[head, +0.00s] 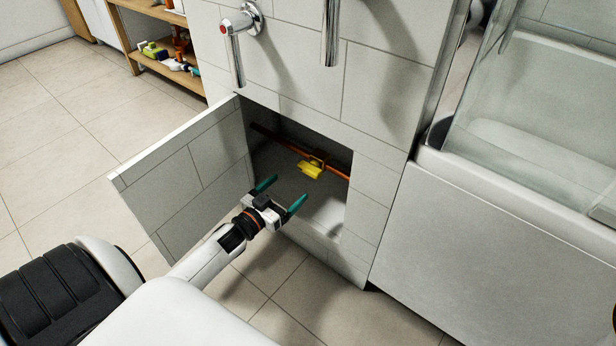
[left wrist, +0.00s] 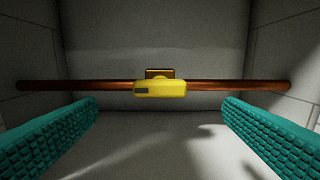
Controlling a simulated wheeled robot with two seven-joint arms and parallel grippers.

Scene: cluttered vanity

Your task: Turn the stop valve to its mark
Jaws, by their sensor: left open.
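The stop valve has a yellow handle (head: 311,169) on a copper pipe (head: 270,136) inside an open recess in the tiled wall. In the left wrist view the yellow handle (left wrist: 160,89) sits near the middle, lying along the copper pipe (left wrist: 90,87), with a small dark patch on its left end. A brass-coloured valve body (left wrist: 160,73) shows just above it. I cannot make out a separate mark. My left gripper (head: 282,194) is open and empty at the recess opening, in front of and below the valve, apart from it. My right gripper does not show.
A tiled access door (head: 185,165) stands open left of the recess. The recess walls (left wrist: 285,50) stand close on both sides. Above are a red-dotted tap (head: 236,45) and a chrome pipe (head: 330,35). A bathtub (head: 480,235) stands right; a wooden shelf (head: 170,70) holds several items at the back.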

